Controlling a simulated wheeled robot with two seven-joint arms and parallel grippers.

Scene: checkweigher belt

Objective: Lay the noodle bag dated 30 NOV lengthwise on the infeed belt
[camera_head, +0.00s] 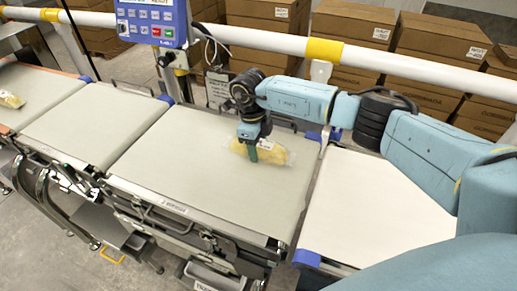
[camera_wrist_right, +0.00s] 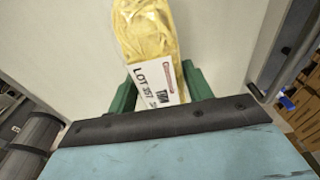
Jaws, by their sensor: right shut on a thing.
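My right gripper (camera_head: 252,150) is low over the wide grey belt section (camera_head: 190,140) in the head view. It is shut on a clear bag of yellow noodles (camera_head: 273,154), which also shows in the right wrist view (camera_wrist_right: 150,35) between the green fingers. The bag's long side runs roughly along the belt line. It is at or just above the surface; I cannot tell if it touches. Its white label (camera_wrist_right: 157,83) reads LOT 357; the date is not readable. My left gripper is not in view.
Another noodle bag (camera_head: 11,100) lies on the far left belt. A white surface (camera_head: 370,210) adjoins the grey belt on the right. A blue control panel (camera_head: 152,20) and a white rail (camera_head: 270,40) stand behind, with cardboard boxes (camera_head: 435,80) beyond. The belt left of the bag is clear.

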